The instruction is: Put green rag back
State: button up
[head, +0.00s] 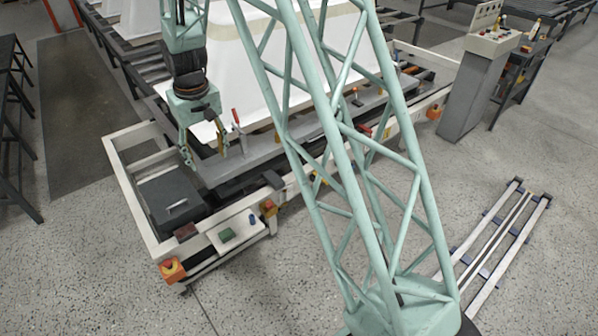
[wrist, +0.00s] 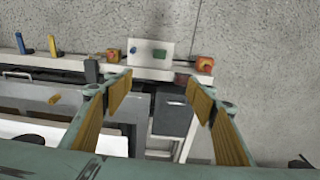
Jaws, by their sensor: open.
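The green rag (head: 227,235) appears as a small green patch on a white shelf (head: 243,240) at the near left corner of the white frame. In the wrist view the green rag (wrist: 158,54) lies on the white shelf (wrist: 147,64), beyond my fingertips. My gripper (head: 203,150) is above the grey bench beside the white tub shell, up and back from the shelf. In the wrist view my gripper (wrist: 160,92) is open, with nothing between its yellow-padded fingers.
A small blue object (head: 252,219) shares the shelf with the rag. A dark grey box (head: 170,202) and a dark red block (head: 186,231) are beside it. Orange-red units (head: 172,270) are at the frame corner. Upright clamps (head: 238,124) stand near my gripper.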

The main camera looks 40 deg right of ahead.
jog(key=s+r+t, duration=0.1)
jog(key=s+r, duration=2.1)
jog(key=r, duration=0.2)
jog(key=s+r, duration=0.2)
jog(key=s, duration=1.1)
jog(key=s+r+t, duration=0.1)
jog(key=s+r, duration=0.2)
jog(key=s, duration=1.1)
jog(key=shift+s+r+t, duration=0.2)
jog(key=shift+t, duration=0.1)
notch_tip(320, 180, down, 7)
jog(key=b, duration=0.6)
jog(key=shift+r+b, duration=0.2)
jog(key=shift+b, duration=0.2)
